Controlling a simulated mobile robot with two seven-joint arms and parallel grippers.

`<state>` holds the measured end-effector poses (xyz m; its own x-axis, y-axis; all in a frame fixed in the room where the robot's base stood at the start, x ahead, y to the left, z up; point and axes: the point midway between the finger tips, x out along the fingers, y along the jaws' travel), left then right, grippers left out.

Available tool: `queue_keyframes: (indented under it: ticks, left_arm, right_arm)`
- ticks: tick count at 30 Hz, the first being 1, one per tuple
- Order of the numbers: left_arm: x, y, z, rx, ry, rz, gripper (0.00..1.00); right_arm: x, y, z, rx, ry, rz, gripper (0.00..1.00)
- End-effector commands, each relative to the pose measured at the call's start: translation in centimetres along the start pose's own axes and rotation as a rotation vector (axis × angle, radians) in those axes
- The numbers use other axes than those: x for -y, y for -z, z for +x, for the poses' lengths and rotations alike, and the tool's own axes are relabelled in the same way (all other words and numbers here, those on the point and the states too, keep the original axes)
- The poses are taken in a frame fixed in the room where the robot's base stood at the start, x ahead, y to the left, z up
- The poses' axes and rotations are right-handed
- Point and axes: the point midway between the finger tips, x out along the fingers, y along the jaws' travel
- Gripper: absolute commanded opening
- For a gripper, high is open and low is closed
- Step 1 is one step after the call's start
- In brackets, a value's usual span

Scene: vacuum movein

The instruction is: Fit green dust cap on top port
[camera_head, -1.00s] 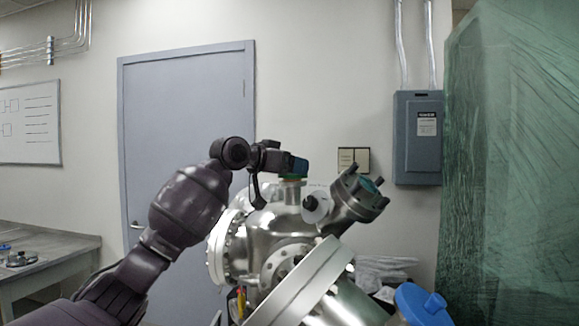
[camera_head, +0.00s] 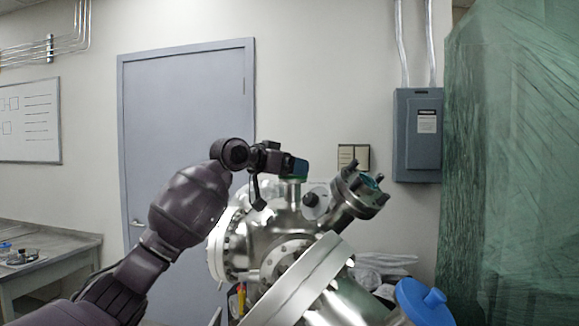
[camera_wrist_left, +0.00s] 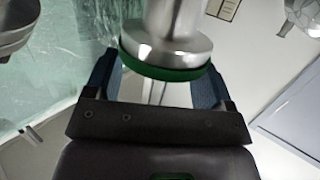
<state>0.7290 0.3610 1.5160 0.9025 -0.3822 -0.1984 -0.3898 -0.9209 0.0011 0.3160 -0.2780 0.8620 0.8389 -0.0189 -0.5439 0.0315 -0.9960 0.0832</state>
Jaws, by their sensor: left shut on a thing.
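The green dust cap (camera_head: 291,179) shows as a thin green band at the top port (camera_head: 289,193) of the steel chamber (camera_head: 290,228). My left gripper (camera_head: 296,167) comes in from the left over this port, shut on the cap. In the left wrist view, the green cap (camera_wrist_left: 165,70) lies flat against the round steel flange of the port (camera_wrist_left: 170,47), with the blue fingers of my left gripper (camera_wrist_left: 158,64) on either side. I cannot tell whether the cap is fully seated. My right gripper is not in view.
An angled port (camera_head: 360,190) with dark clamps rises to the right of the top port. A large flange (camera_head: 300,280) faces forward. A blue lid (camera_head: 425,300) is at lower right. Green plastic sheeting (camera_head: 515,170) hangs at right, and a bench (camera_head: 50,255) stands at left.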

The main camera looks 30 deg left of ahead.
Motion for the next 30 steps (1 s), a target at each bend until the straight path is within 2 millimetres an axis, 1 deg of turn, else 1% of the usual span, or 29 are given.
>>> queue_keyframes:
  ticks: [10, 11, 12, 15, 23, 26, 30]
  left_arm:
    - [0.0, 0.0, 0.0, -0.001, 0.0, 0.0, 0.5]
    - [0.0, 0.0, 0.0, -0.001, 0.0, 0.0, 0.81]
    - [0.0, 0.0, 0.0, -0.001, 0.0, 0.0, 0.87]
    - [0.0, 0.0, 0.0, -0.001, 0.0, 0.0, 1.0]
    - [0.0, 0.0, 0.0, 0.0, 0.0, 0.0, 1.0]
    - [0.1, -0.1, -0.7, 0.0, 0.001, 0.001, 1.0]
    - [0.0, -0.1, -2.8, -0.002, 0.002, 0.004, 1.0]
  right_arm:
    - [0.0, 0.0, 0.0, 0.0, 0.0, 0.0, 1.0]
    - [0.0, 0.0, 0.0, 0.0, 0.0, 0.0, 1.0]
    - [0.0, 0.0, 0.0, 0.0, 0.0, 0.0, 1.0]
    - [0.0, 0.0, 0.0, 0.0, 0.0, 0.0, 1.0]
    - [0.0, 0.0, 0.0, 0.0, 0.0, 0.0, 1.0]
    - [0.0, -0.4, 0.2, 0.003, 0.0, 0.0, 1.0]
    - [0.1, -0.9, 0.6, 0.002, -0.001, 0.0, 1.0]
